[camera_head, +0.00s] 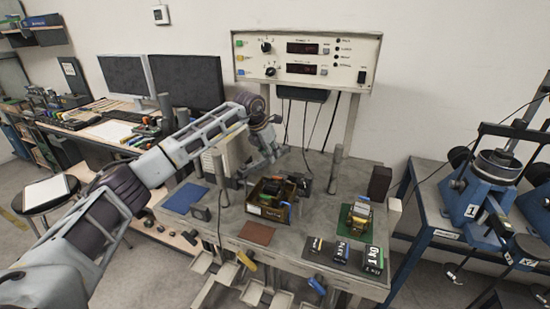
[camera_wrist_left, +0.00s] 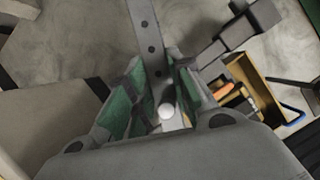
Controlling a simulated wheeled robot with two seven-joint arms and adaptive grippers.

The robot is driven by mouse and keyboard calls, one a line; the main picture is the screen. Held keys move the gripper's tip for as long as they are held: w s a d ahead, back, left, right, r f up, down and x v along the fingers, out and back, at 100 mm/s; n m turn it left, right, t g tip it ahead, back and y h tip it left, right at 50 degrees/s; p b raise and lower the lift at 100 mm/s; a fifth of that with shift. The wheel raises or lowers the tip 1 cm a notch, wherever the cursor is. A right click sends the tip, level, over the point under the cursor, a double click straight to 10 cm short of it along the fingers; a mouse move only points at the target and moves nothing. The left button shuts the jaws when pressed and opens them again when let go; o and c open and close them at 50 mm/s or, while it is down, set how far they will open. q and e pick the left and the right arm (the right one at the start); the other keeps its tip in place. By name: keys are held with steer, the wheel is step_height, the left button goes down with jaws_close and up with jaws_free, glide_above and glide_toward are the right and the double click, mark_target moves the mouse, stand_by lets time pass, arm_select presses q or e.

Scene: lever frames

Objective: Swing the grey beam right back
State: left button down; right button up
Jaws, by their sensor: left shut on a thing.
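The grey beam (camera_wrist_left: 149,30) is a flat strip with a row of dark holes in the left wrist view. It runs from the top edge down between the green-padded fingers of my left gripper (camera_wrist_left: 157,95). The gripper is shut on it. A pale round knob or pin head shows low between the fingers. In the head view my left gripper (camera_head: 272,152) is above the back of the grey workbench (camera_head: 325,215). There the beam is hard to make out behind the gripper and wrist. My right gripper is in neither view.
An open box of parts (camera_head: 268,211) stands below my gripper; a blue mat (camera_head: 185,198) and a brown mat (camera_head: 257,233) lie nearby. Labelled blocks (camera_head: 373,259) are at the front right. An instrument panel (camera_head: 305,60) stands behind. Grey posts rise from the bench.

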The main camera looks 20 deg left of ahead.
arm_select(q)
steer(key=shift+w+a+n+y, duration=0.2)
steer(key=shift+a+n, duration=0.25)
steer(key=shift+w+a+n+y, duration=0.15)
steer(key=shift+a+n+y, duration=0.05)
steer(key=shift+a+n, duration=0.25)
steer(key=c, duration=1.3)
jaws_free()
steer(key=shift+o, duration=0.2)
steer(key=v, duration=1.2)
steer(key=shift+s, duration=0.1)
